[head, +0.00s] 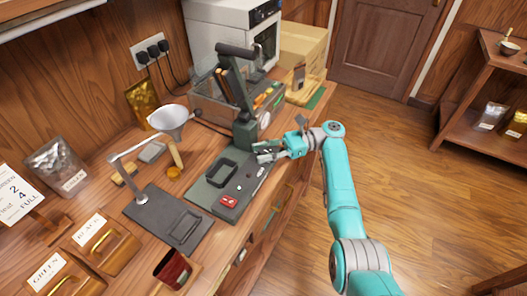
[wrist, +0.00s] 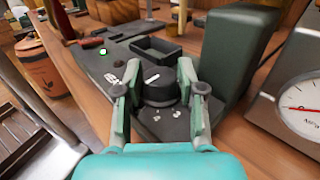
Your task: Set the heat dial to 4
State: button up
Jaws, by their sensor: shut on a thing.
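The heat dial (wrist: 158,90) is a round black knob with a white pointer line on top, on the dark base plate (wrist: 95,68) of the press. My gripper (wrist: 159,72) has one finger on each side of the dial and is shut on it. White marks lie around the dial, but they are too small and partly covered to read, so I cannot tell its setting. In the head view my gripper (head: 267,151) is at the right end of the base plate (head: 207,199), by the upright column, and hides the dial.
A dark green column (wrist: 238,55) stands close to the right finger, with a white-faced gauge (wrist: 304,108) beyond it. A rectangular mould (head: 221,172) and a red switch (head: 229,202) are on the plate.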

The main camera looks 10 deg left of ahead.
aim_at(263, 150)
jog(key=shift+f, duration=0.1)
dwell(0.4)
jog(key=o, duration=1.2)
jog(key=shift+c, duration=0.2)
notch_tip(263, 150, up, 10)
jog(key=shift+c, duration=0.2)
